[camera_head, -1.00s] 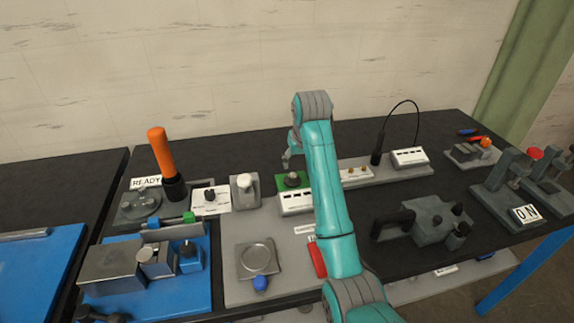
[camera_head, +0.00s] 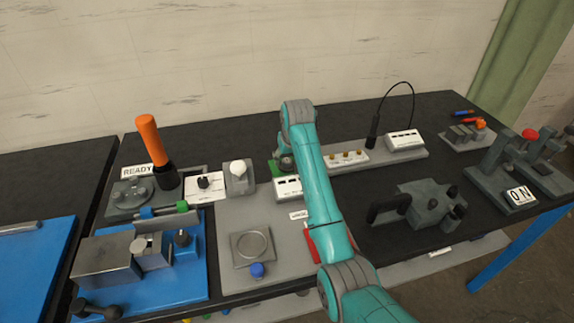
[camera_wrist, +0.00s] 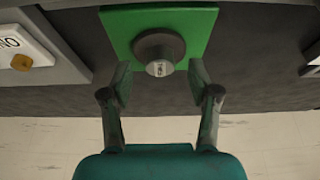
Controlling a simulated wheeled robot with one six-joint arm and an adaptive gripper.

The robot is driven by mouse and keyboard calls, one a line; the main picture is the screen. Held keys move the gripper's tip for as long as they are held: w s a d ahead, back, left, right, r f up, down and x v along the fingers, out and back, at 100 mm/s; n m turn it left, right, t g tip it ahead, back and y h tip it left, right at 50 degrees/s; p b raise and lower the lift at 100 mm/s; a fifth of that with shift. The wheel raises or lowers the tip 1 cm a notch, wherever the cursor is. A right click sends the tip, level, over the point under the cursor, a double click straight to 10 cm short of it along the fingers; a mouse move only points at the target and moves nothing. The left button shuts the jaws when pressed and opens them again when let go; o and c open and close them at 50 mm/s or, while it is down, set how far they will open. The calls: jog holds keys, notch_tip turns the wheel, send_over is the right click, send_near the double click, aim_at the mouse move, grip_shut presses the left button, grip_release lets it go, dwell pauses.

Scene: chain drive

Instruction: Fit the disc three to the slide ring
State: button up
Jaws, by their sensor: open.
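A dark grey round piece with a raised knob (camera_wrist: 172,43) sits on a green square pad (camera_wrist: 120,28) in the wrist view. A small label is on the knob's end, too small to read surely. In the head view the piece (camera_head: 287,163) and part of the pad (camera_head: 275,169) show beside my arm. My gripper (camera_wrist: 160,69) is open and empty. Its fingertips are apart on either side, just short of the knob in the picture. A square metal plate with a round ring mark (camera_head: 252,245) lies front centre. I cannot tell which thing is the slide ring.
A white labelled box (camera_head: 288,188) is in front of the pad. A red block (camera_head: 318,243) is partly behind my arm. A blue fixture (camera_head: 190,270) and an orange-handled tool (camera_head: 155,150) stand left. A grey fixture (camera_head: 428,207) stands right, with bare black tabletop around it.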

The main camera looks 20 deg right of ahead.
jog(key=shift+x, duration=0.8)
jog(key=shift+c, duration=0.3)
grip_shut()
